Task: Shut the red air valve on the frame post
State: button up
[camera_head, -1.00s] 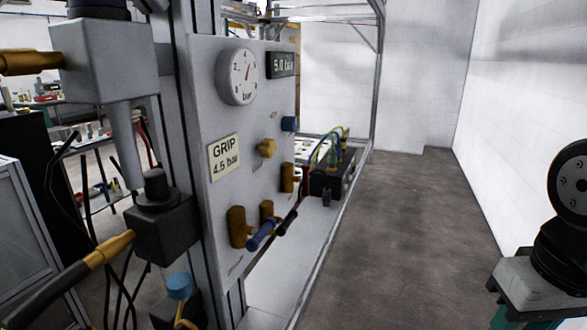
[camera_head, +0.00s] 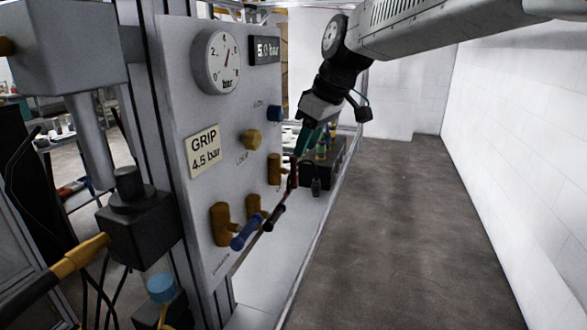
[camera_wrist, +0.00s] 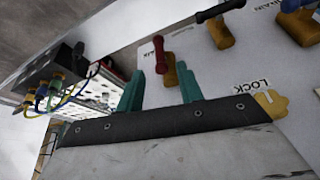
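The red-handled valve (camera_head: 292,178) is on the grey panel (camera_head: 205,120), on a brass body (camera_head: 274,168) at its right edge. Its red handle (camera_wrist: 160,55) also shows in the wrist view, with the brass body beside it. My gripper (camera_head: 301,150) is beside the panel, close to the upper end of the red handle. In the wrist view my gripper (camera_wrist: 160,72) has its two teal fingers apart with nothing held. The red handle appears in the gap between the fingertips. I cannot tell how far ahead of them it lies.
A blue-handled valve (camera_head: 245,235) and a black-handled valve (camera_head: 272,216) are lower left of the red one. A yellow knob (camera_head: 251,140), a blue knob (camera_head: 275,113), and a gauge (camera_head: 217,62) are above. A dark box with cables (camera_head: 328,172) stands behind. The floor at right is clear.

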aim_at(293, 170)
jog(key=x, duration=0.8)
jog(key=shift+w+a+r, duration=0.1)
jog(key=shift+w+a, duration=0.05)
jog(key=shift+a, duration=0.05)
grip_shut()
